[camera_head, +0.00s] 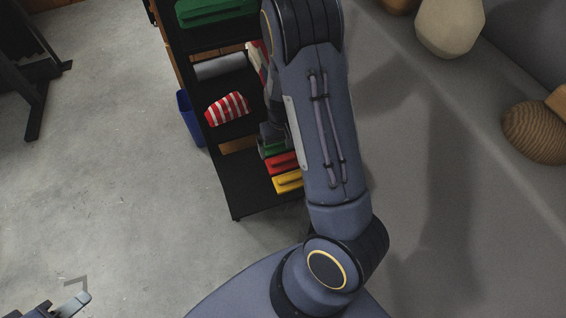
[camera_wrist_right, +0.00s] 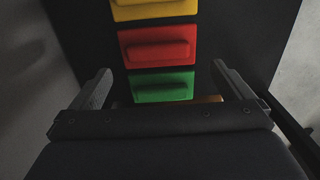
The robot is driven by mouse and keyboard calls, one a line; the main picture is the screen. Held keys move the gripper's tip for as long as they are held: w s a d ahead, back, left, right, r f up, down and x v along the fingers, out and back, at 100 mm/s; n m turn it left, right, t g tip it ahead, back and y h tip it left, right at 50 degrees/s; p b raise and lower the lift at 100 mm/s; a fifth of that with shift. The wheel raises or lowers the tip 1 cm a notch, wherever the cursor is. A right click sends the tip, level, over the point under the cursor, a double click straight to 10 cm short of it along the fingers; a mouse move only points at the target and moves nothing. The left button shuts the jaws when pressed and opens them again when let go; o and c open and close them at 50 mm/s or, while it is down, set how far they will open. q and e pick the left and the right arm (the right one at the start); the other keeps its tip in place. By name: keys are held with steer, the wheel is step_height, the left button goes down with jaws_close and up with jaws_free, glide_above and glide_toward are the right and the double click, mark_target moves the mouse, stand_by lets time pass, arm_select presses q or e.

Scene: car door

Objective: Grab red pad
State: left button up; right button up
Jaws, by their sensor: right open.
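The red pad (camera_head: 283,164) lies on the dark shelf between a green pad (camera_head: 272,149) and a yellow pad (camera_head: 288,182); my right arm hides its right end in the head view. In the right wrist view the red pad (camera_wrist_right: 158,47) shows whole, with a raised grip bar, ahead of the fingertips. My right gripper (camera_wrist_right: 164,84) is open and empty, its fingers spread to either side of the green pad in that view, apart from the red pad. In the head view it is mostly hidden behind my arm. Part of my left gripper (camera_head: 70,305) shows at the bottom left corner.
The dark shelf unit (camera_head: 250,198) also holds a red-and-white striped item (camera_head: 228,108), a grey roll (camera_head: 219,66) and a green case (camera_head: 215,10). A blue bin (camera_head: 189,118) stands beside it. Open floor lies left; a grey surface with vases (camera_head: 450,25) lies right.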

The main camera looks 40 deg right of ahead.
mark_target(283, 159)
steer(key=f, duration=0.4)
steer(key=shift+s, duration=0.3)
steer(key=shift+f+b, duration=0.3)
steer(key=shift+f, duration=0.25)
steer(key=c, duration=1.1)
steer(key=shift+o, duration=0.2)
steer(key=shift+r, duration=0.1)
